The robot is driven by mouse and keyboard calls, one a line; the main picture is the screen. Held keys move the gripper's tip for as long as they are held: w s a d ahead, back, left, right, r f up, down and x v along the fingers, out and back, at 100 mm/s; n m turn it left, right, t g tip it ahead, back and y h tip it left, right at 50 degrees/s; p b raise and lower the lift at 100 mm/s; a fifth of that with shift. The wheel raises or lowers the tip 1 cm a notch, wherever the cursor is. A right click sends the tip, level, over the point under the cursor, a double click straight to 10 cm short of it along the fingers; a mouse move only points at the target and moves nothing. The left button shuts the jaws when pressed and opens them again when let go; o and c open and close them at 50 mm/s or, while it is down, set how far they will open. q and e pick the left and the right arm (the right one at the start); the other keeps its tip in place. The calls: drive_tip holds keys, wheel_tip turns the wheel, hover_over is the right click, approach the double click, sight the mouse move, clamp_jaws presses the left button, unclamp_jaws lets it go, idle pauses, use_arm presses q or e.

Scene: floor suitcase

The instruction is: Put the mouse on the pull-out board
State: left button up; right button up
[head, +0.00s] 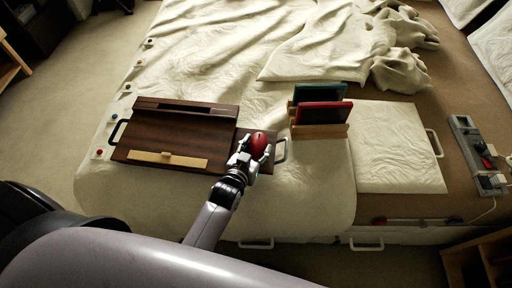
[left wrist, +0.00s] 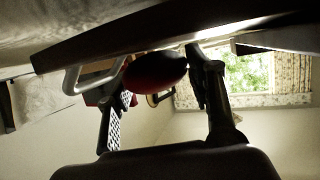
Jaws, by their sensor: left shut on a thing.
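The mouse (head: 259,145) is red and rounded. It is between the fingers of my left gripper (head: 256,153), which is shut on it. The pull-out board (head: 244,132) is a small dark wooden panel at the right end of the dark brown lap desk (head: 165,128). The mouse and gripper are over this board in the head view. In the left wrist view the mouse (left wrist: 155,73) lies between the two fingers, close to the dark board's edge (left wrist: 110,40). I cannot tell whether it touches the board. My right gripper is not in view.
The desk lies on a cream bedspread, with a light wooden strip (head: 167,159) on its front part. A metal handle (head: 281,151) is at the board's right. A wooden stand (head: 318,131) holds a red and a green panel. A power strip (head: 475,155) lies far right.

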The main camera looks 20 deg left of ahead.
use_arm(q)
drive_tip(key=shift+f, duration=0.15)
drive_tip(key=o, duration=1.2)
drive_tip(key=v, duration=1.2)
